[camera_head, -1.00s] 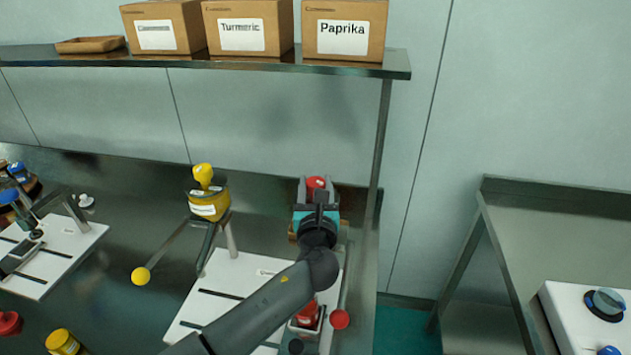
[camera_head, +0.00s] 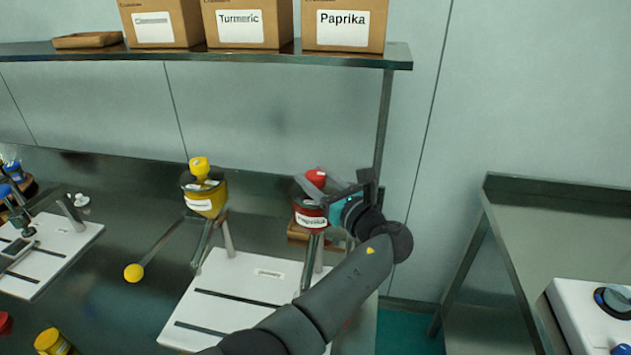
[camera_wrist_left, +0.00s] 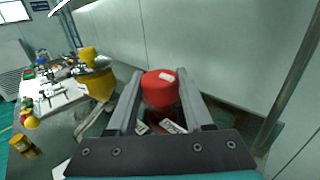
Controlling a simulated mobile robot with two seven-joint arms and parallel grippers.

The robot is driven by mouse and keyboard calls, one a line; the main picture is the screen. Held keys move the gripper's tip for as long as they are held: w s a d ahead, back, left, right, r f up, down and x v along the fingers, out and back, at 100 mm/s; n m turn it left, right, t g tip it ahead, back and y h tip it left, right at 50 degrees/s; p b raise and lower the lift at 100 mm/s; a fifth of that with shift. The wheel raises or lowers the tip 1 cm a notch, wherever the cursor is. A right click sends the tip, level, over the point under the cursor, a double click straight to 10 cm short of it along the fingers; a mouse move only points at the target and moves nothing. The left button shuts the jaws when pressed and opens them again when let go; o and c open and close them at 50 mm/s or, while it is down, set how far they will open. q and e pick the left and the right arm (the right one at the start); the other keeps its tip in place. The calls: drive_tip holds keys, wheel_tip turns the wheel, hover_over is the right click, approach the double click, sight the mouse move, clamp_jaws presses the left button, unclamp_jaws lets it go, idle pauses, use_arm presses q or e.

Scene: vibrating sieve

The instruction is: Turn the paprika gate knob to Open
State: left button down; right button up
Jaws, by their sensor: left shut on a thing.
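The paprika hopper (camera_head: 309,214) is a red container with a white Paprika label, on a stand at the back of the bench. The red paprika gate knob (camera_head: 316,176) sits on its top. My left gripper (camera_head: 319,180) reaches it from the right side and is shut on the knob. In the left wrist view the red knob (camera_wrist_left: 160,90) stands between the two grey fingers, with a small white tag on its top. My right gripper is not in view.
A yellow hopper (camera_head: 205,198) stands to the left, with a rod ending in a yellow ball (camera_head: 134,272). A shelf (camera_head: 230,58) with labelled boxes, including a Paprika box (camera_head: 343,25), runs above. The shelf post (camera_head: 384,125) is close behind my gripper.

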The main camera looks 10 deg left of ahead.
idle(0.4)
use_arm(q)
drive_tip(key=shift+c, duration=1.5)
unclamp_jaws()
drive_tip(key=shift+a, duration=0.1)
